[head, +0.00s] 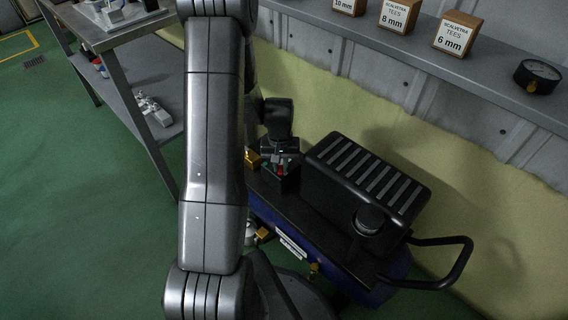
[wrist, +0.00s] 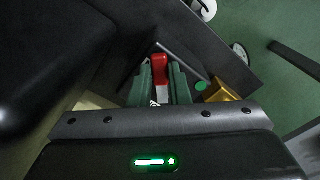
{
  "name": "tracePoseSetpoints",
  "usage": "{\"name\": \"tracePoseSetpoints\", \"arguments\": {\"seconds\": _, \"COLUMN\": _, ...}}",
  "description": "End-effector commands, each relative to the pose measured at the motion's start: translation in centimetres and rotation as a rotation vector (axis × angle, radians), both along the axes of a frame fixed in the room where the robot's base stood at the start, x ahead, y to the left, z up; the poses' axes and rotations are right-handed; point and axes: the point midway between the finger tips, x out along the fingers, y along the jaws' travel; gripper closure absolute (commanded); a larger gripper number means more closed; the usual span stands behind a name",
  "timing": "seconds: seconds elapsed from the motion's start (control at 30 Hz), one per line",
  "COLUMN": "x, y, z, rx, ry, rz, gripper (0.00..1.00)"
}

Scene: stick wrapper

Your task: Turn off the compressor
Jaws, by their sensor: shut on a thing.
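The compressor (head: 365,180) stands by the wall in the head view, with a black ribbed motor cover over a blue tank. A black switch box (head: 286,185) sits at its left end. A red lever (head: 283,170) is on this box, and it also shows in the wrist view (wrist: 160,62). My gripper (head: 281,158) is over the box, and its green fingers (wrist: 162,82) are closed on both sides of the red lever. A green round spot (wrist: 201,86) shows beside the right finger.
A brass fitting (head: 252,158) is close to the left of my gripper. A shelf (head: 440,60) with small boxes and a black gauge (head: 537,76) runs along the wall above. A grey workbench (head: 125,90) stands at the left. The green floor between is clear.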

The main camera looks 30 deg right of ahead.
Motion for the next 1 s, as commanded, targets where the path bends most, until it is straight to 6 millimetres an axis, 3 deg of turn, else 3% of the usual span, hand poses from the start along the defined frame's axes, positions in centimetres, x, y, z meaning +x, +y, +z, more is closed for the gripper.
{"name": "tracePoseSetpoints", "arguments": {"seconds": 0.6, "x": 1.7, "y": 1.5, "z": 0.0, "rx": -0.001, "ry": -0.001, "rz": -0.548, "gripper": 1.00}}
{"name": "tracePoseSetpoints", "arguments": {"seconds": 1.0, "x": 2.4, "y": 1.8, "z": 0.0, "rx": -0.001, "ry": -0.001, "rz": -0.734, "gripper": 1.00}}
